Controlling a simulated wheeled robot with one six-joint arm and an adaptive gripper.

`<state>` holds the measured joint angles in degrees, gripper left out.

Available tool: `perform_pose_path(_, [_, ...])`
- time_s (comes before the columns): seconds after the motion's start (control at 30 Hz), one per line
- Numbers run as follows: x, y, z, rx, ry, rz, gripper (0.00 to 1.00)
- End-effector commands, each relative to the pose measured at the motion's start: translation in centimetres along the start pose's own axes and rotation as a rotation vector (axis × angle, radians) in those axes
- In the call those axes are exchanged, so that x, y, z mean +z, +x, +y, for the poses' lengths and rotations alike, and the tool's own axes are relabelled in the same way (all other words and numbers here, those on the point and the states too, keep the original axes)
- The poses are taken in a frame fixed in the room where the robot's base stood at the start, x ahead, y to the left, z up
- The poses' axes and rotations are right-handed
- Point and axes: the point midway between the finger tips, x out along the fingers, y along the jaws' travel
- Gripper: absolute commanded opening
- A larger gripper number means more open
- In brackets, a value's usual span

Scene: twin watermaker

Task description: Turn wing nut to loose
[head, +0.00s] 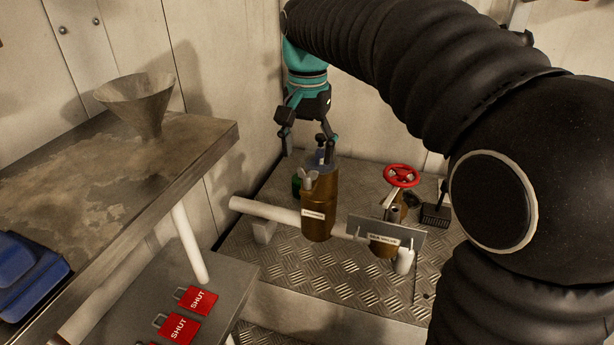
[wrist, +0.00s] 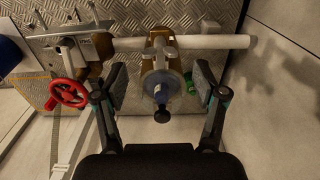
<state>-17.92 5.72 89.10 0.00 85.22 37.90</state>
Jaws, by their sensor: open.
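A brown strainer housing (head: 320,212) with a white label stands on the pale pipe. A grey wing nut (head: 308,181) sits at its top, on the near left side; in the wrist view a grey winged shape (wrist: 159,46), apparently this nut, shows beyond the fingertips. My gripper (head: 308,148) is open above and behind the housing, pointing down.
A red handwheel valve (head: 401,176) stands right of the housing, beside a labelled plate (head: 385,229). A small green object (head: 296,186) is left of the housing. A bench with a funnel (head: 138,103) is at left. Red SHUT tags (head: 196,300) lie on a lower shelf.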

Motion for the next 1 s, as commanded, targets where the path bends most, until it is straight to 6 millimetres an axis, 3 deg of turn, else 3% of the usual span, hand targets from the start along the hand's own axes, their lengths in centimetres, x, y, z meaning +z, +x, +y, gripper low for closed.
perform_pose_path(0.1, [0.1,2.4,0.0,0.002,0.000,-0.002,0.71])
perform_pose_path(0.3, [0.0,4.7,0.0,0.000,0.000,0.000,0.71])
perform_pose_path(0.73, [0.0,5.5,0.0,-0.001,0.000,0.001,0.71])
perform_pose_path(0.77, [0.0,5.5,0.0,-0.001,0.000,0.001,0.68])
perform_pose_path(1.0, [0.0,5.5,0.0,0.000,0.000,0.000,0.10])
